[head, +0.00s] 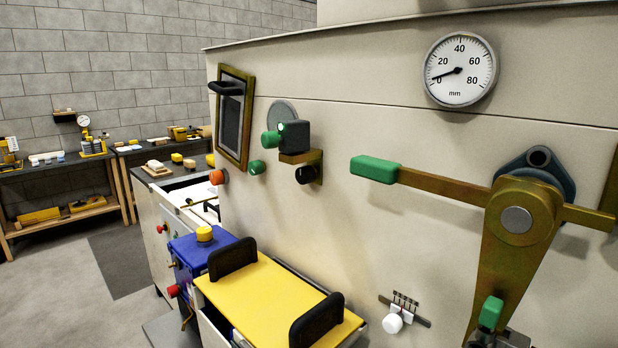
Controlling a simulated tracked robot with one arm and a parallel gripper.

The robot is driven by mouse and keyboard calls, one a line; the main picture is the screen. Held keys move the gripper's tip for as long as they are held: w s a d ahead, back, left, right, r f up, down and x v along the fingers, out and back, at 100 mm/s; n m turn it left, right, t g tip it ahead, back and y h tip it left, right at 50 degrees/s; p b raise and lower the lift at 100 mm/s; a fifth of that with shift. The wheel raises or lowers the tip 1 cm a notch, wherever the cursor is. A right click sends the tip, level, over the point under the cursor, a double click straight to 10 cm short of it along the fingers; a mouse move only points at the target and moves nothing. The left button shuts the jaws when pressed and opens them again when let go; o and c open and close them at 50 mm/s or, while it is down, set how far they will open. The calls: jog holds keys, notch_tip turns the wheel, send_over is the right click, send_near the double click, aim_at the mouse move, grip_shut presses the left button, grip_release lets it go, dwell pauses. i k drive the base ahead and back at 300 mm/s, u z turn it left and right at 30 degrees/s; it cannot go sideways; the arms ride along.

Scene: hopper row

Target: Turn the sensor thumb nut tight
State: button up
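A small black sensor-like box (294,136) sits on a brass bracket (302,158) on the beige machine wall, left of centre. A green knob (271,140) sticks out at its left, in front of a grey disc (282,113). A black round knob (306,174) is just under the bracket, and another green knob (257,167) is on the wall at lower left. I cannot tell for sure which of these is the thumb nut, nor how tight any is. My gripper does not show in the head view.
A brass lever with a green grip (374,169) juts out at right, below a dial gauge (461,70). A yellow lid (268,297) with two black handles lies below. A framed panel (232,115) is at left. Open floor (65,285) is at far left.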

aim_at(304, 175)
jog(key=z, duration=1.65)
jog(key=k, duration=0.9)
jog(key=u, duration=1.35)
jog(key=i, duration=1)
